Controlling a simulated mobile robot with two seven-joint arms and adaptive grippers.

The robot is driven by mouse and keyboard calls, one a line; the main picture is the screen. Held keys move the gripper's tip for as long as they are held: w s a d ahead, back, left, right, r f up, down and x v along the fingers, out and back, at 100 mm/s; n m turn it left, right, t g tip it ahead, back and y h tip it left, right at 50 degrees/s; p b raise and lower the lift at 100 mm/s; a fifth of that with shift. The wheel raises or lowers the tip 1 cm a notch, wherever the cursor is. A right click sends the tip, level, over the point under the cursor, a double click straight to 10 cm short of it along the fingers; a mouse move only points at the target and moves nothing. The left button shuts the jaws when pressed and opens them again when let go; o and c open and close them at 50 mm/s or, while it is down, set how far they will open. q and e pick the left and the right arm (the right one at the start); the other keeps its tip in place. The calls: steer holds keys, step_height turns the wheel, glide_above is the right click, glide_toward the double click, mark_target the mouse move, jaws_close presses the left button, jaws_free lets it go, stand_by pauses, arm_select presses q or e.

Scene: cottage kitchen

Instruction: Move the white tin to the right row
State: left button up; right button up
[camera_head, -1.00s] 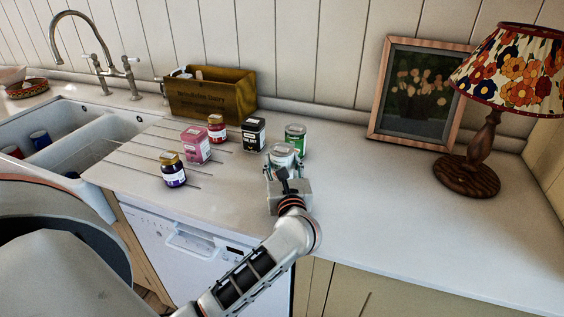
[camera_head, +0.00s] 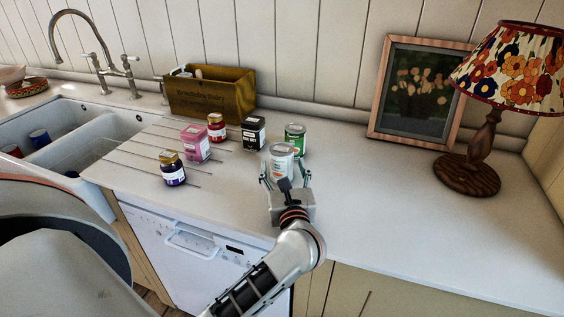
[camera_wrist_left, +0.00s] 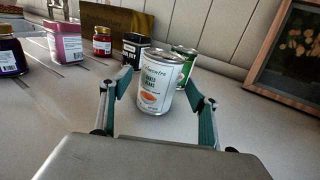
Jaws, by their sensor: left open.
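The white tin (camera_head: 281,158) stands upright on the worktop, in front of a green tin (camera_head: 295,138). In the wrist view the white tin (camera_wrist_left: 159,82) has an orange picture on its label, and the green tin (camera_wrist_left: 186,61) is partly hidden behind it. My left gripper (camera_head: 283,181) is open just in front of the white tin. In the wrist view its fingers (camera_wrist_left: 160,98) are spread to either side of the tin's near side, with gaps on both sides. My right gripper does not show.
Left of the tins stand a black tin (camera_head: 253,134), a pink tin (camera_head: 195,144), a red jar (camera_head: 217,128) and a dark purple jar (camera_head: 173,170). A wooden crate (camera_head: 212,97) is behind. The worktop (camera_head: 400,220) to the right is clear before the lamp (camera_head: 468,172).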

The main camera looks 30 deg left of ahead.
arm_select(q)
steer(key=v, duration=0.8)
steer(key=shift+s+d+b, duration=0.1)
steer(key=shift+d+b, duration=0.05)
steer(key=shift+b, duration=0.2)
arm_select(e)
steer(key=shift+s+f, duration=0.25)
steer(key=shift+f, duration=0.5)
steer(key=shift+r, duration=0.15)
